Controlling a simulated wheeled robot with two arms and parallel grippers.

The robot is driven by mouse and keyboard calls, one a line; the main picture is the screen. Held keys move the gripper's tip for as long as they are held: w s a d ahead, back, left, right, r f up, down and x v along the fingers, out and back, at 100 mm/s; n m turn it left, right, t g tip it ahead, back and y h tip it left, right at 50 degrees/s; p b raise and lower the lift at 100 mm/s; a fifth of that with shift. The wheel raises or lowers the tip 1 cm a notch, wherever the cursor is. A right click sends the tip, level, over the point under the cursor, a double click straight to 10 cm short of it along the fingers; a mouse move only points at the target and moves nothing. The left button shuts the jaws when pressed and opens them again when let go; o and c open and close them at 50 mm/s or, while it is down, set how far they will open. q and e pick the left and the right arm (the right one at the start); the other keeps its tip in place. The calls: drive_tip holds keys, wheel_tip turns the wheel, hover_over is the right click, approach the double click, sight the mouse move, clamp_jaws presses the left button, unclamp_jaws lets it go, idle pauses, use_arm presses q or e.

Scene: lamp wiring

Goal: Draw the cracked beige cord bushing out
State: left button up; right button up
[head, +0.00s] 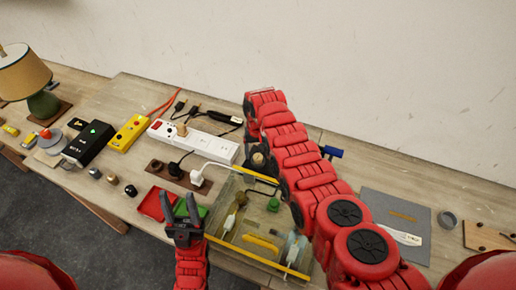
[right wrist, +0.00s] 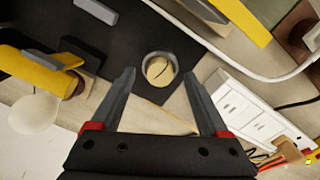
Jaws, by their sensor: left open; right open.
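The cracked beige cord bushing (right wrist: 157,71) shows in the right wrist view as a round beige plug with a dark crack line, seated in a grey ring on a black plate (right wrist: 115,50). In the head view a small beige round end (head: 257,158) shows on a dark part beside my right arm; it looks like the same bushing. My right gripper (right wrist: 160,76) is open, with one finger on either side of the bushing's ring in the picture; contact cannot be told. My left gripper (head: 183,203) is open and empty by the green and red trays.
A white power strip (head: 194,142) with cords lies left of my right arm. A clear yellow-edged bin (head: 228,238) holds small parts at the front. A black box (head: 88,144), a yellow box (head: 130,132) and a lamp (head: 24,72) stand at left. A grey mat (head: 395,215) lies right.

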sight(258, 156)
drive_tip(key=shift+f, duration=0.6)
clamp_jaws()
idle(0.3)
drive_tip(key=shift+r+p, duration=0.3)
drive_tip(key=shift+r, duration=0.4)
idle(0.4)
drive_tip(key=shift+r+p, duration=0.75)
drive_tip(key=shift+r, duration=0.35)
drive_tip(key=shift+r+p, duration=0.55)
drive_tip(key=shift+r, duration=0.7)
